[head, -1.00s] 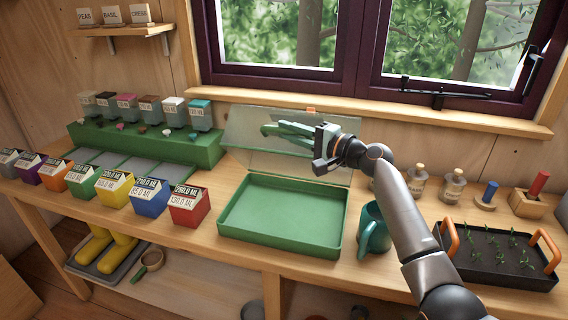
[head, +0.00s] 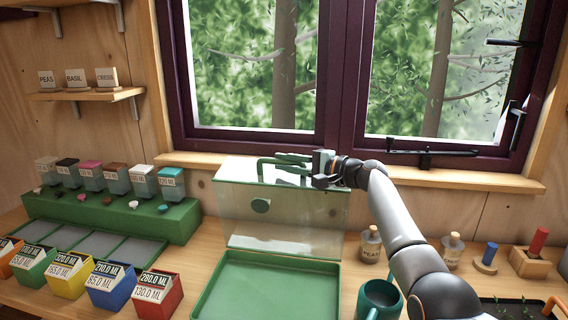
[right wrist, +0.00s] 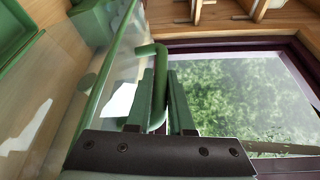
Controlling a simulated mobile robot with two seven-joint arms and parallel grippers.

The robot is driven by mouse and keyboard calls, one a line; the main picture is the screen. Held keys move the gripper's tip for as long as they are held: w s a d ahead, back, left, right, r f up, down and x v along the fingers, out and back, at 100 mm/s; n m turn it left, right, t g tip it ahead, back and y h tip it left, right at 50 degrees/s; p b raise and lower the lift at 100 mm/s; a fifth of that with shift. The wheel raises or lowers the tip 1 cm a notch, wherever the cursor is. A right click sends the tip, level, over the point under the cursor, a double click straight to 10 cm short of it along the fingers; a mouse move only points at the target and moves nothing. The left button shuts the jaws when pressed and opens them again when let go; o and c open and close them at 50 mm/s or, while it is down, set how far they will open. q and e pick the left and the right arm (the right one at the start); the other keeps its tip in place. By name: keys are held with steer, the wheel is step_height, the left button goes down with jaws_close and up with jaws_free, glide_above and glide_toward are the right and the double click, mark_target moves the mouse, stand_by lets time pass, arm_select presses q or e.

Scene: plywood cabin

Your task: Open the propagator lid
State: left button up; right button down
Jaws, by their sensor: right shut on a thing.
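The propagator has a green tray (head: 215,300) on the bench and a clear lid (head: 300,222) with a round green vent (head: 260,206). The lid stands raised behind the tray, its lower edge near the tray's back rim. A green bar handle (head: 268,160) sits at the lid's upper part. My right gripper (head: 312,165) is shut on this handle, up by the window sill. In the right wrist view the handle (right wrist: 160,60) passes between the fingers (right wrist: 166,85), with the clear lid to the left. The tray looks empty; its front is cut off. My left gripper is not in view.
A teal jug (head: 378,300) stands close right of the tray, under my right arm. Glass bottles (head: 371,245) stand behind it. Coloured measuring boxes (head: 158,293) and a green stepped rack (head: 110,215) are at left. The window sill (head: 450,178) is just behind the lid.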

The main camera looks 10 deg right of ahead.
stand_by(0.3)
steer(key=c, duration=0.8)
jaws_free()
steer(key=shift+d, duration=0.15)
steer(key=b+v, duration=0.1)
steer(key=v, duration=1.1)
steer(key=shift+b, duration=0.4)
steer(key=shift+s+d, duration=0.1)
